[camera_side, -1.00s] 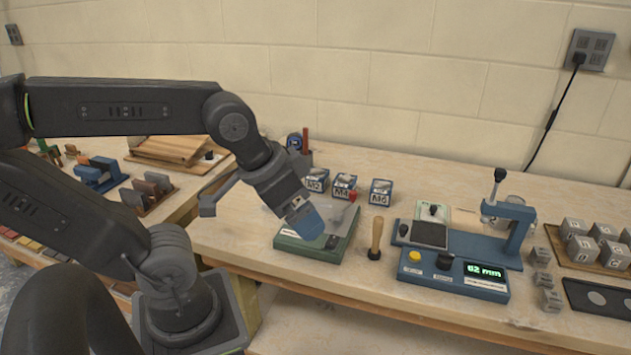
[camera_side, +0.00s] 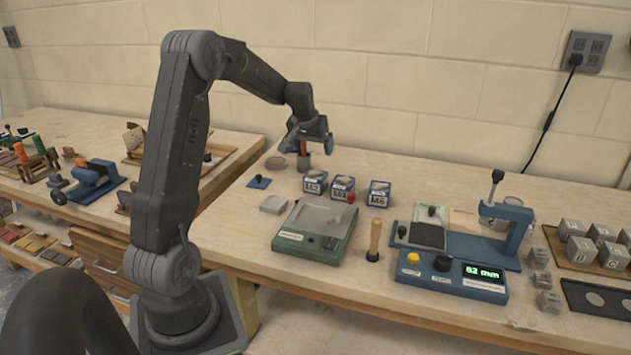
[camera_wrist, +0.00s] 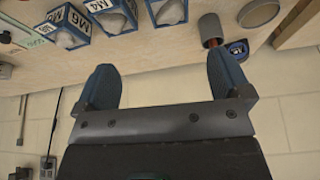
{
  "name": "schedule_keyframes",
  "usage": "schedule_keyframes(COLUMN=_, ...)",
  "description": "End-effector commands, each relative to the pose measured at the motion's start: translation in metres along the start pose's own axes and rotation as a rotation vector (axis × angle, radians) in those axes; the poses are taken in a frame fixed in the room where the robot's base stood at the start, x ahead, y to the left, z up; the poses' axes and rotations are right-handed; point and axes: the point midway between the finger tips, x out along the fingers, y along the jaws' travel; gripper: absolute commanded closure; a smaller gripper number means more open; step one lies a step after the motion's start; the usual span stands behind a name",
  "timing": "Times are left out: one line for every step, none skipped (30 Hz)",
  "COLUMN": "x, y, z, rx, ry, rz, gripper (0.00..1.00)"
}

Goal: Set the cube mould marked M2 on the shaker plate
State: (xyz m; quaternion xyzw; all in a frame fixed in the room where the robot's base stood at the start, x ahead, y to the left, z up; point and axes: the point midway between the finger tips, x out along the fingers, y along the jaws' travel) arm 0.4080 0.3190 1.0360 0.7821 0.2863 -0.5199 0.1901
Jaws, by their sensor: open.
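The cube mould marked M2 (camera_side: 315,183) stands on the bench as the leftmost of three blue-framed moulds. In the wrist view the mould nearest the cup (camera_wrist: 166,12) is cut by the top edge, and its mark is not readable. The green-based unit with a flat grey top, seemingly the shaker plate (camera_side: 318,217), stands in front of the moulds with nothing on its top. My gripper (camera_side: 309,145) is raised behind the moulds, near the cup. In the wrist view its blue fingers (camera_wrist: 162,65) are apart, with nothing between them.
The moulds M4 (camera_side: 342,188) and M6 (camera_side: 379,194) stand just right of M2. A grey cup (camera_side: 304,161) with a red item is behind M2. A wooden-handled tool (camera_side: 375,238) stands right of the green unit, beside a blue device (camera_side: 455,275) reading 62 mm.

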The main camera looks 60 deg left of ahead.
Motion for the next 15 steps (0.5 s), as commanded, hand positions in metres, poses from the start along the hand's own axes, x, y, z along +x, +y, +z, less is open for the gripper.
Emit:
schedule_keyframes(x=0.009, y=-0.010, z=-0.003, rx=-0.016, ry=-0.004, rz=-0.006, gripper=0.04)
schedule_keyframes(x=0.013, y=-0.013, z=-0.004, rx=-0.021, ry=-0.005, rz=-0.009, gripper=0.04)
schedule_keyframes(x=0.017, y=-0.017, z=-0.005, rx=-0.027, ry=-0.005, rz=-0.011, gripper=0.04)
schedule_keyframes(x=0.019, y=-0.019, z=-0.006, rx=-0.029, ry=-0.005, rz=-0.012, gripper=0.04)
schedule_keyframes(x=0.022, y=-0.020, z=-0.006, rx=-0.031, ry=-0.005, rz=-0.013, gripper=0.04)
schedule_keyframes(x=0.027, y=-0.020, z=-0.006, rx=-0.031, ry=-0.006, rz=-0.013, gripper=0.04)
schedule_keyframes(x=0.032, y=-0.020, z=-0.006, rx=-0.031, ry=-0.008, rz=-0.013, gripper=0.04)
schedule_keyframes(x=0.036, y=-0.020, z=-0.005, rx=-0.031, ry=-0.009, rz=-0.012, gripper=0.04)
schedule_keyframes(x=0.044, y=-0.020, z=-0.005, rx=-0.030, ry=-0.009, rz=-0.012, gripper=0.04)
schedule_keyframes(x=0.050, y=-0.019, z=-0.005, rx=-0.030, ry=-0.009, rz=-0.012, gripper=0.04)
schedule_keyframes(x=0.056, y=-0.019, z=-0.005, rx=-0.030, ry=-0.009, rz=-0.012, gripper=0.04)
schedule_keyframes(x=0.064, y=-0.019, z=-0.005, rx=-0.030, ry=-0.008, rz=-0.012, gripper=0.04)
schedule_keyframes(x=0.070, y=-0.019, z=-0.005, rx=-0.030, ry=-0.009, rz=-0.012, gripper=0.04)
schedule_keyframes(x=0.076, y=-0.019, z=-0.005, rx=-0.030, ry=-0.009, rz=-0.012, gripper=0.04)
schedule_keyframes(x=0.082, y=-0.019, z=-0.005, rx=-0.030, ry=-0.009, rz=-0.012, gripper=0.04)
